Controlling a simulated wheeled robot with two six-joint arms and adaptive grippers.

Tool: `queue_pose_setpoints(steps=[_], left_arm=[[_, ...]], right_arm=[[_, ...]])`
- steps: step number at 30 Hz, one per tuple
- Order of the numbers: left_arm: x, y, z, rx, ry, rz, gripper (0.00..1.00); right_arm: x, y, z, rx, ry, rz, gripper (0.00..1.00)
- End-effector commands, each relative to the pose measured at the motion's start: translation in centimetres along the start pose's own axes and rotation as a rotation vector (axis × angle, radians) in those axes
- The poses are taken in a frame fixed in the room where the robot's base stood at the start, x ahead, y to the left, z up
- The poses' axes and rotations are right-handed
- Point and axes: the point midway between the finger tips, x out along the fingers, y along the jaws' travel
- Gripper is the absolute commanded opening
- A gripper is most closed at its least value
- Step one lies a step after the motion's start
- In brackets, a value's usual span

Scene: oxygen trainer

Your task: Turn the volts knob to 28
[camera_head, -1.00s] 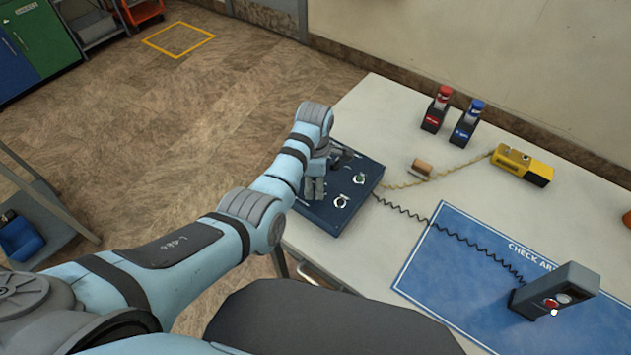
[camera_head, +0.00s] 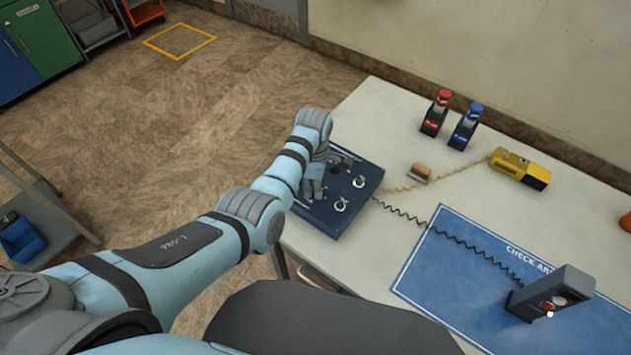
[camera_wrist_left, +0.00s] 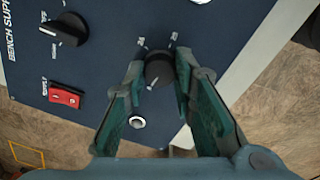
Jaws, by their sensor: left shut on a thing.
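The dark blue bench supply panel (camera_head: 342,221) lies on the left end of the table. My left gripper (camera_head: 313,190) reaches down over it. In the left wrist view, my left gripper (camera_wrist_left: 160,70) has its fingertips on either side of a round black knob (camera_wrist_left: 158,72) and is shut on it. Another black knob (camera_wrist_left: 70,28) with a pointer sits at upper left. My right gripper is not in view.
A red switch (camera_wrist_left: 66,95) and a round metal socket (camera_wrist_left: 137,122) are on the panel. On the table (camera_head: 400,135) stand red (camera_head: 436,113) and blue (camera_head: 466,128) holders, a yellow device (camera_head: 520,168), a blue mat (camera_head: 440,270) and a grey handset unit (camera_head: 552,295) with a coiled cord.

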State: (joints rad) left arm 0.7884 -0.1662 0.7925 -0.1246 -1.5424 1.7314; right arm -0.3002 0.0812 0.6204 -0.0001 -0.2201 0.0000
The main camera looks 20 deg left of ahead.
Motion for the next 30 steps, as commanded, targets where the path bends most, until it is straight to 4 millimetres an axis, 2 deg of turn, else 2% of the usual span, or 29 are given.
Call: queue_pose_setpoints(steps=[3, 12, 30], left_arm=[[-0.3, -0.1, 0.0, 0.09, -0.004, -0.005, 0.0], [-0.2, -0.1, -0.1, 0.371, -0.018, -0.006, 0.0], [0.0, 0.0, 0.0, 0.94, -0.045, -0.005, 0.0]], right_arm=[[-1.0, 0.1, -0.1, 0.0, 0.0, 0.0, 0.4], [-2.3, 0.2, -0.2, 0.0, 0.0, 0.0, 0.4], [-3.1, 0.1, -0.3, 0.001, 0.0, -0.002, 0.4]])
